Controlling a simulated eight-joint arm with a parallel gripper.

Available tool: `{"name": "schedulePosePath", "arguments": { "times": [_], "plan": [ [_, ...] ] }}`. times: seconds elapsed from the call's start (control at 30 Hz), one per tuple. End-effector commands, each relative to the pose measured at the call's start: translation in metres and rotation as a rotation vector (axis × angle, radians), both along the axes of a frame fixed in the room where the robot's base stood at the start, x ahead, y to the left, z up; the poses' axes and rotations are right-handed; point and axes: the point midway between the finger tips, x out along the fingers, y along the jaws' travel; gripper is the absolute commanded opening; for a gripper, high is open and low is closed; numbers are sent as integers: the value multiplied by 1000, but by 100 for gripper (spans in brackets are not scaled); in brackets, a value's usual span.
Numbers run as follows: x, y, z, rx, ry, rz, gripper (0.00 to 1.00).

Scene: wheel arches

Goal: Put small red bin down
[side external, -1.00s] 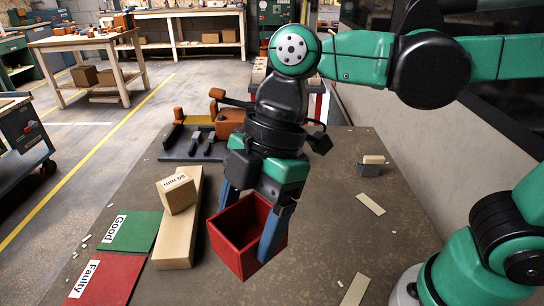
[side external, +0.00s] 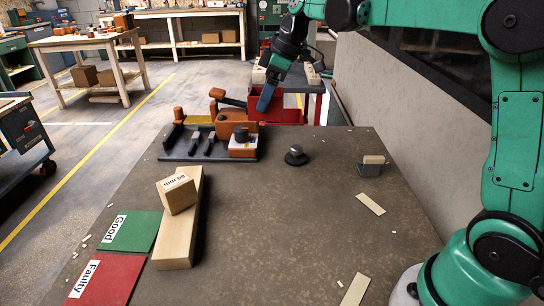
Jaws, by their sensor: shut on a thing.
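The small red bin (side external: 287,108) is at the far end of the brown work table (side external: 270,235), around its back edge. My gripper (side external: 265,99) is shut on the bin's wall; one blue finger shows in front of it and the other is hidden. The bin looks roughly upright. Its underside is hidden, so I cannot tell whether it touches a surface.
An orange fixture on a dark base (side external: 210,145) stands just left and in front of the bin. A black knob (side external: 296,156) sits on the table. A bench (side external: 314,84) stands behind. A wooden block marked 60 mm (side external: 177,194) rests on a plank (side external: 182,235). The table's middle is clear.

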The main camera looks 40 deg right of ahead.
Motion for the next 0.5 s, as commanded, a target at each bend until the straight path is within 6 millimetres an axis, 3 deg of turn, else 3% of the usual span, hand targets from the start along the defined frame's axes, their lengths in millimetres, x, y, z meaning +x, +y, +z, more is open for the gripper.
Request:
{"name": "schedulePosePath", "arguments": {
  "times": [0.03,0.13,0.3,0.4,0.5],
  "plan": [
    [8,-32,-7,0,0,-80,15],
    [16,-90,-22,0,0,-222,15],
    [9,-185,-50,1,-1,-448,15],
    [-3,-230,-65,1,-2,-554,15],
    [-16,-263,-77,2,-3,-635,15]
  ]
}}
